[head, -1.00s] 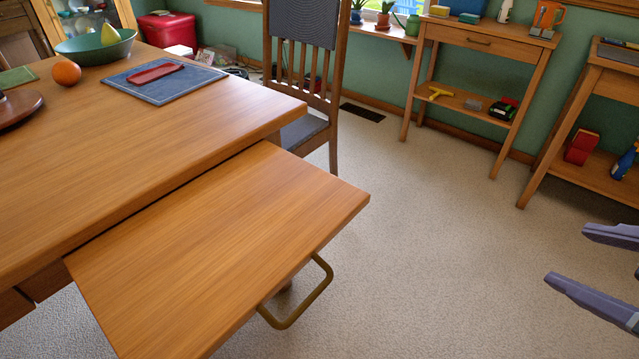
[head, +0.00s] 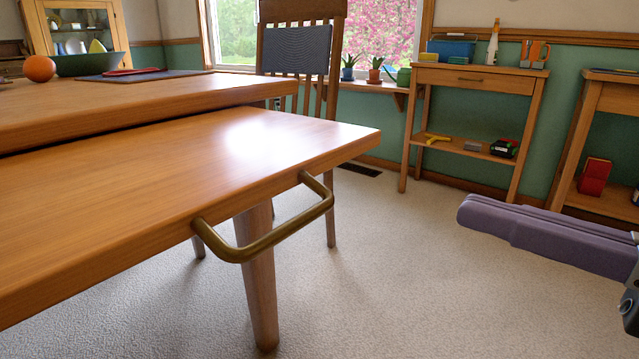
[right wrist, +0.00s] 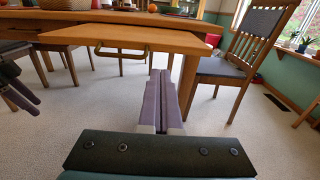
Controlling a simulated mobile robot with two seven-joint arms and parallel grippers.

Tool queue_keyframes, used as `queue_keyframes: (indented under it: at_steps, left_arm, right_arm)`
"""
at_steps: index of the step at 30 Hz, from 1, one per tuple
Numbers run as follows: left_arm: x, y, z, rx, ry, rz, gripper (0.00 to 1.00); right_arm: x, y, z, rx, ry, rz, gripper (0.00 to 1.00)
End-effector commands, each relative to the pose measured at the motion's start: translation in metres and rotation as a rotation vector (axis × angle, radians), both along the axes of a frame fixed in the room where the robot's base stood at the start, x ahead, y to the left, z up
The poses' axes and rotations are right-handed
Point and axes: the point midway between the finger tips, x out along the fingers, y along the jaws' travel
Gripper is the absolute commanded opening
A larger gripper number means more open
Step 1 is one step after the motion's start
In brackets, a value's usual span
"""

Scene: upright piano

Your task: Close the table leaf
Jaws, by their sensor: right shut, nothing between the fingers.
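The table leaf (head: 190,175) is a wooden slab pulled out from beneath the tabletop (head: 150,100). A brass bar handle (head: 262,246) is on its front edge. The leaf (right wrist: 150,38) and handle (right wrist: 122,54) also show in the right wrist view, ahead of the fingers. My right gripper (head: 468,212) is shut and empty, to the right of the handle and apart from it. Its purple fingers (right wrist: 158,88) lie together in the right wrist view, pointing toward the leaf. My left gripper (right wrist: 37,108) shows at that view's left edge, its two fingers apart and empty.
A chair (head: 297,60) stands behind the leaf at the table's far side. A wooden side table (head: 470,80) and another stand (head: 600,100) are along the green wall. An orange (head: 39,69) and a bowl (head: 90,65) sit on the tabletop. Carpet in front of the leaf is clear.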

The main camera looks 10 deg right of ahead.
Motion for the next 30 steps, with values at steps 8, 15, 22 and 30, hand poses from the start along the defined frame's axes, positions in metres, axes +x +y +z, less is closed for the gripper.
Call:
queue_keyframes:
  at_steps: [8,15,22,30]
  left_arm:
    - [0.0,0.0,0.003,0.001,-0.001,0.0,0.5]
    - [0.0,0.0,0.006,-0.001,-0.002,0.001,0.5]
    - [0.001,-0.001,0.006,-0.004,-0.001,0.003,0.5]
    - [0.001,-0.002,0.007,-0.009,-0.002,0.006,0.5]
  right_arm:
    - [0.034,0.033,0.003,0.004,-0.002,-0.001,0.0]
    - [0.063,0.062,0.003,0.003,-0.003,-0.001,0.0]
    - [0.082,0.082,0.001,0.004,0.0,-0.003,0.0]
    - [0.088,0.088,0.001,0.004,0.002,-0.003,0.0]
